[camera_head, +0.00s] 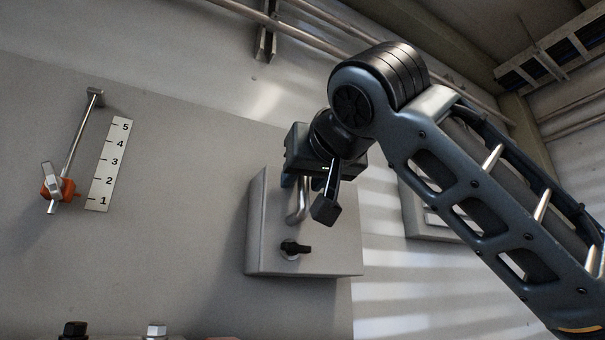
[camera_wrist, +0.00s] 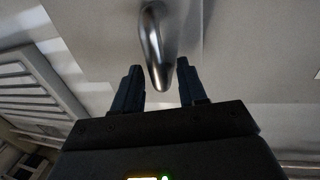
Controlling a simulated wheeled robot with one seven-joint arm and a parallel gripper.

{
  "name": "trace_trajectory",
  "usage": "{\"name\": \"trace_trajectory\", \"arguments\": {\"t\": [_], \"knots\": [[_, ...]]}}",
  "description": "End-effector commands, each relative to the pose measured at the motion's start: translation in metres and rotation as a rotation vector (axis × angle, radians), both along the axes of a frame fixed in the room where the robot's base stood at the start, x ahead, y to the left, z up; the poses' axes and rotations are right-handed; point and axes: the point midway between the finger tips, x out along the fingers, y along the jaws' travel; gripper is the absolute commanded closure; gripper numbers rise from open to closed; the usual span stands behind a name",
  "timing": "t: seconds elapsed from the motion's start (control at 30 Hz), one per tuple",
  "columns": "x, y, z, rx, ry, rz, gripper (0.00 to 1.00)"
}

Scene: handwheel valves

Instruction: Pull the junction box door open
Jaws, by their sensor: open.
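The junction box (camera_head: 330,255) is a pale grey box on the wall panel, and its door appears shut. A curved metal handle (camera_head: 296,212) stands out from the door, partly hidden by my gripper. A black latch knob (camera_head: 294,248) sits below the handle. My gripper (camera_head: 308,200) is open at the handle. In the wrist view, the handle (camera_wrist: 152,45) reaches down between the two dark fingers of my gripper (camera_wrist: 159,66), with a gap visible on each side. Whether the handle is deep enough between the fingers is hard to tell.
To the left, a metal rod with an orange slider (camera_head: 60,188) is mounted beside a numbered scale (camera_head: 107,165). Bolt heads (camera_head: 156,331) show at the bottom edge. Pipes (camera_head: 330,20) run along the wall above.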

Motion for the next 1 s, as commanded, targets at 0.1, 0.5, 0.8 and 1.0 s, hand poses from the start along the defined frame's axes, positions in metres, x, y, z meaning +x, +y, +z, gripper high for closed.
{"name": "trace_trajectory", "arguments": {"t": [0.1, 0.5, 0.8, 1.0], "knots": [[0.0068, 0.0029, 0.0003, -0.001, 0.000, 0.000, 0.58], [0.0086, 0.0036, -0.0003, -0.001, -0.001, 0.000, 0.69], [0.0089, 0.0029, -0.0003, 0.000, -0.001, -0.002, 0.98], [0.0092, 0.0023, -0.0003, 0.001, 0.000, -0.003, 1.00]]}}
